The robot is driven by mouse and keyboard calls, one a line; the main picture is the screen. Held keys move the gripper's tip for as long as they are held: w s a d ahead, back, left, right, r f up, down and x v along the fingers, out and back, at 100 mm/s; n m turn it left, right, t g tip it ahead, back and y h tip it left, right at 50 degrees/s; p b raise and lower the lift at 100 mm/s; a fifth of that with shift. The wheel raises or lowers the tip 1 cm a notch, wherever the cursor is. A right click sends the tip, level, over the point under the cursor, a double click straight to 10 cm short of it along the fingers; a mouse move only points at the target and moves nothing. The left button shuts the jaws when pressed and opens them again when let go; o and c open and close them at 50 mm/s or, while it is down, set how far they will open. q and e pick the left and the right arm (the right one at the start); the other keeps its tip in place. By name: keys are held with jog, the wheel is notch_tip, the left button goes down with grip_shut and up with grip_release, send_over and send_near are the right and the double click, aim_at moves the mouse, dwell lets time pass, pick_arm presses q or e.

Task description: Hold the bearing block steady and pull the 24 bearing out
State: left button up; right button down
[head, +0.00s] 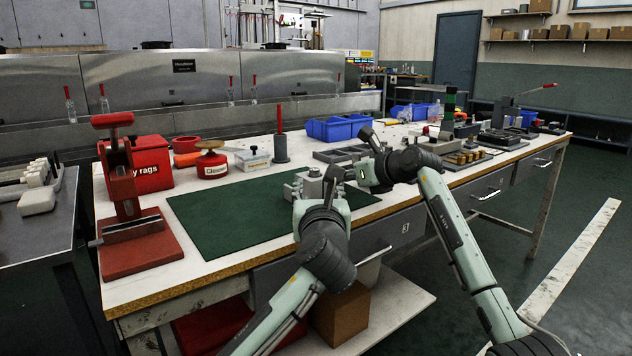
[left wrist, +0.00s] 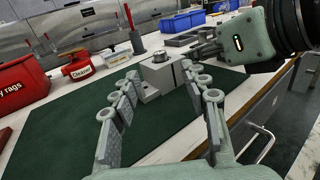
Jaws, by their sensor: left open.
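The grey metal bearing block (head: 312,184) stands on the green mat (head: 235,218) near the bench's front edge. In the head view my left gripper (head: 320,188) partly hides the block. My right gripper (head: 358,160) is just right of the block, pointing at it. Its finger opening is unclear, and no bearing shows in it.
A red press (head: 122,190) stands left on the bench, with a red rags box (head: 138,165) and a red cleaner can (head: 211,163) behind. Blue bins (head: 338,127) and a grey tray (head: 342,153) lie behind the block. The mat's left part is clear.

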aim_at(315, 171)
pick_arm(q)
jog(key=w, duration=1.1)
jog(key=shift+w+a, duration=0.25)
jog(key=shift+a, duration=0.05)
grip_shut()
